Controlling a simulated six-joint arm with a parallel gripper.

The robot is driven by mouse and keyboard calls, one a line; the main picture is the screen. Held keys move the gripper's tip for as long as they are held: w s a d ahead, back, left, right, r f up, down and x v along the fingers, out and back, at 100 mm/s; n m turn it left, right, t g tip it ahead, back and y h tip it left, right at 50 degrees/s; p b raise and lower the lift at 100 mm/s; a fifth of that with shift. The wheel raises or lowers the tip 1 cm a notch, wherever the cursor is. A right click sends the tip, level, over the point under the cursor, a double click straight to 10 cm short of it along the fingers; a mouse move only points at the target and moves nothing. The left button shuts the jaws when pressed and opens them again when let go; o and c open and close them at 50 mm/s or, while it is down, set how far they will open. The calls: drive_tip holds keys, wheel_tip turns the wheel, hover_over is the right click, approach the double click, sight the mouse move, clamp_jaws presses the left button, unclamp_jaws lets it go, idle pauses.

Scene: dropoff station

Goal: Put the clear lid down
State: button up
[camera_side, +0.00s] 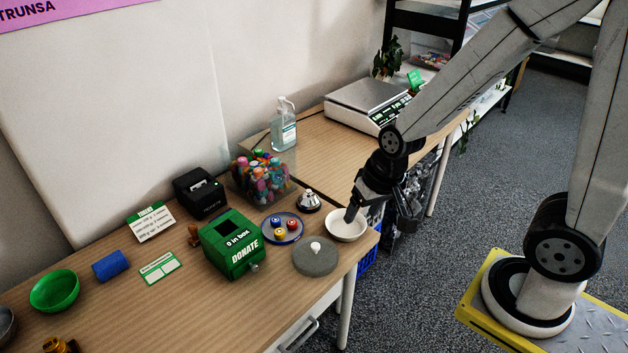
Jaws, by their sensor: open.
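The clear lid (316,263), a round see-through grey disc with a white knob, lies flat near the table's front edge, just right of the green donation box. My gripper (352,213) is up and to the right of the lid, apart from it. It points down over a small white bowl (346,232) at the table's right corner. The gripper is open and I see no lid in it. The fingers are small and dark here, and I cannot tell if they touch the bowl.
The green donation box (233,246) stands left of the lid. A blue-rimmed plate (281,228) with several coloured pieces and a silver bell (309,200) are behind it. A jar of colourful items (261,178) stands farther back.

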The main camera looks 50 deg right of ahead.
drive_tip(key=n, duration=0.1)
drive_tip(key=s+n, duration=0.1)
drive_tip(key=s+d+n, duration=0.1)
drive_tip(key=shift+d+r+n+g+h, duration=0.1)
drive_tip(key=shift+r+n+g+h, duration=0.2)
drive_tip(key=shift+n+h, duration=0.1)
